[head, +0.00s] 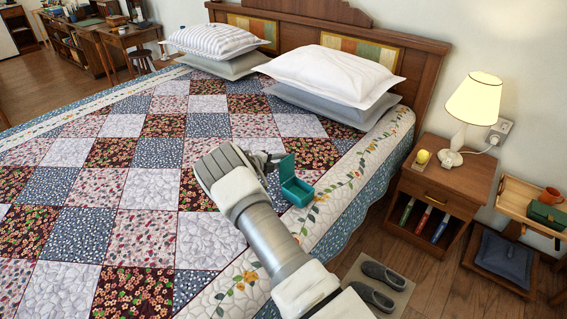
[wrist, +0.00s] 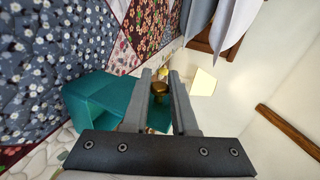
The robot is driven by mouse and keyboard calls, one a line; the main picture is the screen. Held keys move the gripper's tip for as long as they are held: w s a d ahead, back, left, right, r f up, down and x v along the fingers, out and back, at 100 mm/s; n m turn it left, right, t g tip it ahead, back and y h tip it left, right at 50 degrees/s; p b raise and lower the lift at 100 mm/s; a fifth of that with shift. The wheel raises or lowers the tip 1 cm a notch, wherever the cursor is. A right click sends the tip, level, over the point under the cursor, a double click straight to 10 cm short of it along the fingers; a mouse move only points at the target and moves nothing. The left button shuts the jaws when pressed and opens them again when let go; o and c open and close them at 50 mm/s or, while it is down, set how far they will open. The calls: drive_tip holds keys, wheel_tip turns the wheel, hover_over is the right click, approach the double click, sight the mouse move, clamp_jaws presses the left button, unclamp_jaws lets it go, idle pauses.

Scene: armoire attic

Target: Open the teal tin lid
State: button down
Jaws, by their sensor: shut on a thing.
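The teal tin (head: 298,193) sits on the quilt near the right side of the bed. Its lid (head: 287,167) is swung up and stands roughly upright at the left of the tin, with the open inside showing. My gripper (head: 270,158) is beside the raised lid, on its left. In the wrist view, my gripper (wrist: 161,76) is shut on a small brass-coloured knob (wrist: 158,89) between its two fingers. Teal surfaces (wrist: 98,98) show left of the fingers there. The knob is hidden in the head view.
The patchwork quilt (head: 140,240) lies fairly flat around the tin. White and grey pillows (head: 330,75) are at the headboard. Slippers (head: 380,280) lie on the floor below.

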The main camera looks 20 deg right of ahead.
drive_tip(key=shift+w+a+f+n+b, duration=0.15)
drive_tip(key=shift+w+f+n+b, duration=0.15)
drive_tip(key=shift+n+b, duration=0.15)
drive_tip(key=shift+h, duration=0.3)
drive_tip(key=c, duration=0.7)
unclamp_jaws()
drive_tip(key=shift+r, duration=0.1)
drive_tip(key=shift+a, duration=0.15)
drive_tip(key=p+v, duration=0.1)
drive_tip(key=v, duration=1.6)
drive_tip(key=shift+r, duration=0.3)
drive_tip(key=shift+w, duration=0.1)
